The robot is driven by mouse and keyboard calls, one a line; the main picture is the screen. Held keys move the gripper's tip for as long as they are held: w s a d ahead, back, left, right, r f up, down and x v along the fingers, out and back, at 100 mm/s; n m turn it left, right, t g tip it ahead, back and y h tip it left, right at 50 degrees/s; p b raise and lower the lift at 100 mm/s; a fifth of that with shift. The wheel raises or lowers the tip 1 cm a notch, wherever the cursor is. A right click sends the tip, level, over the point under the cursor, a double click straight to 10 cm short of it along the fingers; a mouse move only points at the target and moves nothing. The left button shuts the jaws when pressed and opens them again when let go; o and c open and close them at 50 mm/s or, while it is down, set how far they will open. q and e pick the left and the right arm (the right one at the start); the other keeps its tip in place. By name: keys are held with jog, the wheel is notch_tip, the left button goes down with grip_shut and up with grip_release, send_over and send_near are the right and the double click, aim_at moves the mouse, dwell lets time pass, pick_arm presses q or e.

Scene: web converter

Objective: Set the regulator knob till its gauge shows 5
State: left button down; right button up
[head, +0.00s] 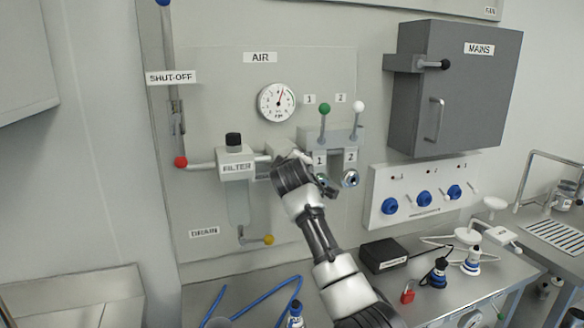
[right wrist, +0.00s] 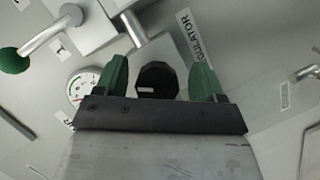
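The regulator knob (right wrist: 157,80) is black and faceted, with a pale mark, and shows in the right wrist view beside a REGULATOR label (right wrist: 194,36). My right gripper (right wrist: 160,73) has green fingers on either side of the knob, with a visible gap at each side. In the head view my right arm reaches the panel and hides the knob. The round white gauge (head: 276,102) has a red needle pointing up and slightly right; its numbers are too small to read surely. The gauge also shows partly in the right wrist view (right wrist: 82,84). My left gripper is not in view.
The filter (head: 236,164) is left of my wrist. Levers with green (head: 325,108) and white (head: 358,106) balls stand to the right. The red-balled (head: 181,162) shut-off and yellow-balled (head: 268,239) drain levers are nearby. A grey MAINS box (head: 455,85) juts out at right.

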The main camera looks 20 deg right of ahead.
jog(key=shift+r, duration=0.1)
jog(key=b+v, duration=0.4)
jog(key=v, duration=0.6)
jog(key=shift+s, duration=0.4)
jog(key=shift+a, duration=0.1)
